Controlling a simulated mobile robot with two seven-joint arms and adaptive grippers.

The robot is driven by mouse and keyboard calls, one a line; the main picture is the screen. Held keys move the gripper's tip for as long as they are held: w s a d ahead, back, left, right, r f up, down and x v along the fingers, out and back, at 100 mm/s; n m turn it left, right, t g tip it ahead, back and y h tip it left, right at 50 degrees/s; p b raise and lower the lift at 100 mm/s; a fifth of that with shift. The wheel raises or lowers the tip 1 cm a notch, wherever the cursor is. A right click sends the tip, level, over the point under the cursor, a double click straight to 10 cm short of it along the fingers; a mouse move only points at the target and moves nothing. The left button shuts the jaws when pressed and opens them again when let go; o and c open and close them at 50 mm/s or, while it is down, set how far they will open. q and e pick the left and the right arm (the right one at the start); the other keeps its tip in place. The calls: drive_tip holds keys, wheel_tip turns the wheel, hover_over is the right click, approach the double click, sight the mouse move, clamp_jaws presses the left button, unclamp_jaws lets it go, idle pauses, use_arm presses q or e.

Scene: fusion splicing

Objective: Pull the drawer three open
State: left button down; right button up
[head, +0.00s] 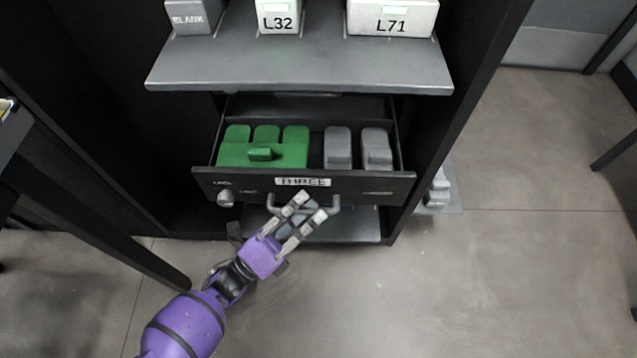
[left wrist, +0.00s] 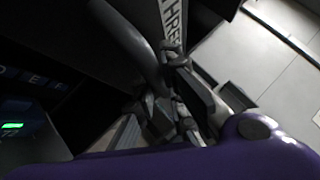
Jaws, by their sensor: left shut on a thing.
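Drawer three (head: 350,183) is a dark drawer with a "THREE" label on its front, and it stands pulled out from the cabinet in the head view. Its grey bar handle (head: 334,207) is below the label. My left gripper (head: 306,208) is at the handle, with its fingers shut on it. In the left wrist view the fingers (left wrist: 185,105) are close around the handle (left wrist: 135,40), beside the "THREE" label (left wrist: 172,22); the exact contact is dark and partly hidden. My right gripper is not in view.
The drawer holds a green block piece (head: 262,147) and two grey blocks (head: 338,148). Above it a grey shelf (head: 300,70) carries boxes marked BLANK, L32 and L71. A round knob (head: 225,198) sits on the drawer front's left. A dark table leg (head: 105,230) stands at left; floor in front is clear.

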use_arm(q)
drive_tip(key=s+p, duration=0.1)
drive_tip(key=s, duration=1.4)
drive_tip(key=shift+p, duration=0.35)
drive_tip(key=shift+s+a, duration=0.1)
drive_tip(key=c, duration=2.1)
unclamp_jaws()
drive_tip(key=v, duration=1.2)
